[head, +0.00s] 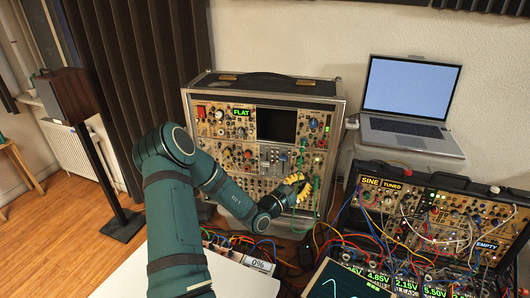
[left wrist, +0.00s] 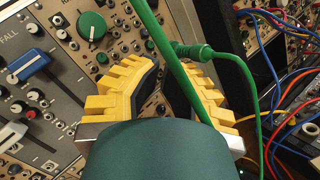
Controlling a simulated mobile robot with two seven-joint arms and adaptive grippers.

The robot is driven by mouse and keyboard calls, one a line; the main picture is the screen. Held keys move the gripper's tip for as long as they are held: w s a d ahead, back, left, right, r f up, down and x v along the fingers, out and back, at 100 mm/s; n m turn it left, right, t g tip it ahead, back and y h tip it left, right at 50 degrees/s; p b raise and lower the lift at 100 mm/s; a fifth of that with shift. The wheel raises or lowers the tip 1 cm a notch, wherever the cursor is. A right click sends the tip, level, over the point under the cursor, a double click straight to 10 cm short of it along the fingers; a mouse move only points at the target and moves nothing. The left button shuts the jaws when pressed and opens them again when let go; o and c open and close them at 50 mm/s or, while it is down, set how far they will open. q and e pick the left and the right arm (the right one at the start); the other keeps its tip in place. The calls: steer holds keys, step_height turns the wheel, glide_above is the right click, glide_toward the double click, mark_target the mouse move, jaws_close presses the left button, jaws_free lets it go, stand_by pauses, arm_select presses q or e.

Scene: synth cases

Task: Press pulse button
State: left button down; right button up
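The upright synth case (head: 228,157) faces me with its panel of knobs, sliders and jacks. I cannot pick out a pulse button by label in either view. My left gripper (head: 298,187) is at the lower right part of this panel. In the left wrist view its yellow fingers (left wrist: 172,90) are apart, with panel showing in the gap, so it is open and holds nothing visible. A green cable (left wrist: 176,63) crosses in front of the right finger, and its plug (left wrist: 192,50) sits in a jack beside it. Whether the fingers touch the panel is unclear. My right gripper is not in view.
A second, low synth case (head: 420,222) with many patch cables stands at the right. A laptop (head: 405,100) is behind it. Loose cables (head: 335,240) lie between the cases. A speaker on a stand (head: 66,95) is at the left, near open wooden floor.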

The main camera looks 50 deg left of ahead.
arm_select(q)
steer(key=shift+s+d, duration=0.1)
steer(key=shift+s, duration=0.05)
steer(key=shift+s+d+p, duration=0.3)
steer(key=shift+s+d, duration=0.6)
steer(key=shift+s, duration=0.3)
steer(key=shift+s+d+p, duration=0.3)
steer(key=shift+s+d, duration=0.6)
steer(key=shift+s, duration=0.3)
arm_select(e)
steer(key=shift+r, duration=0.65)
